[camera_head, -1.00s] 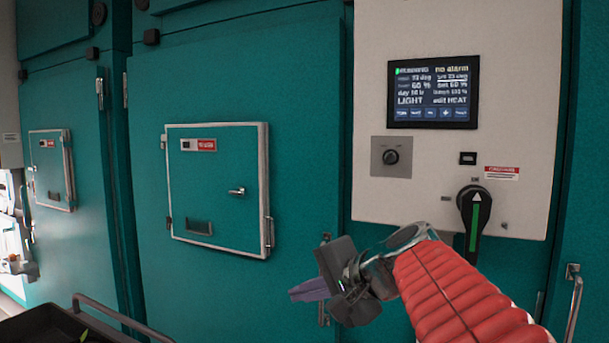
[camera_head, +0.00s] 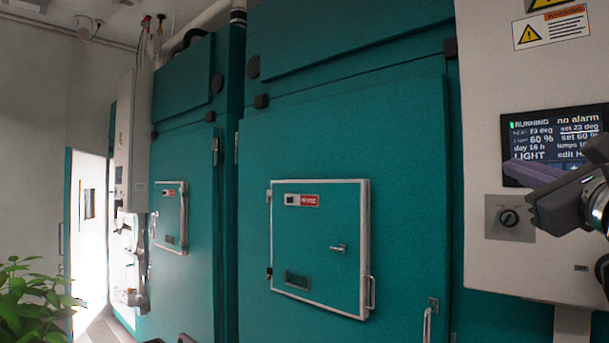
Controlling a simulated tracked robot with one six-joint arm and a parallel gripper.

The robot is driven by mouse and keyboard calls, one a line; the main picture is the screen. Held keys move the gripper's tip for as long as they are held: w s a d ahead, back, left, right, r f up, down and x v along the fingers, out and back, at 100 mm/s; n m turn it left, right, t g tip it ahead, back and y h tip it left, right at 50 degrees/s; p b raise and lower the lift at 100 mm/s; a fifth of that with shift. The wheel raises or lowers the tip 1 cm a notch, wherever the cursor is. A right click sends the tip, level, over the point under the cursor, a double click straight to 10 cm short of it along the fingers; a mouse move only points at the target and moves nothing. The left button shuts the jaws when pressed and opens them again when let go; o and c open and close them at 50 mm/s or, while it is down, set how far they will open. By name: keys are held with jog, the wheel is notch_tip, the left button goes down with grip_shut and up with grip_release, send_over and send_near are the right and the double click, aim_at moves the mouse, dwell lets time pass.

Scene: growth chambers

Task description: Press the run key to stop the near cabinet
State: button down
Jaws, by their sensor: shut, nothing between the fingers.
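The near cabinet's control panel (camera_head: 478,130) is at the right of the view. Its screen (camera_head: 550,122) reads RUNNING, no alarm, 23 deg, 60 % and LIGHT. My gripper (camera_head: 512,185) is shut and empty, raised in front of the screen's lower left part. The fingers and wrist cover most of the key row along the screen's bottom, so I cannot make out the run key. I cannot tell whether the fingertips touch the screen. A dark rotary knob (camera_head: 508,218) on a grey plate sits just below the fingers.
The teal cabinet door (camera_head: 400,150) carries a white-framed hatch (camera_head: 320,187) with a handle. A second cabinet (camera_head: 185,160) stands farther left. A leafy plant (camera_head: 30,295) is at the lower left, and a bright doorway (camera_head: 90,230) lies behind it.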

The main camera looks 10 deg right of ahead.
dwell(0.3)
jog(key=w+d, duration=0.5)
jog(key=d, duration=0.2)
jog(key=shift+w, duration=0.2)
dwell(0.3)
dwell(1.8)
jog(key=shift+w, duration=0.1)
jog(key=shift+w+d, duration=0.2)
jog(key=shift+d, duration=0.1)
jog(key=shift+w+d, duration=0.2)
jog(key=shift+d, duration=0.05)
dwell(1.0)
jog(key=shift+s+a, duration=0.45)
jog(key=shift+a, duration=0.15)
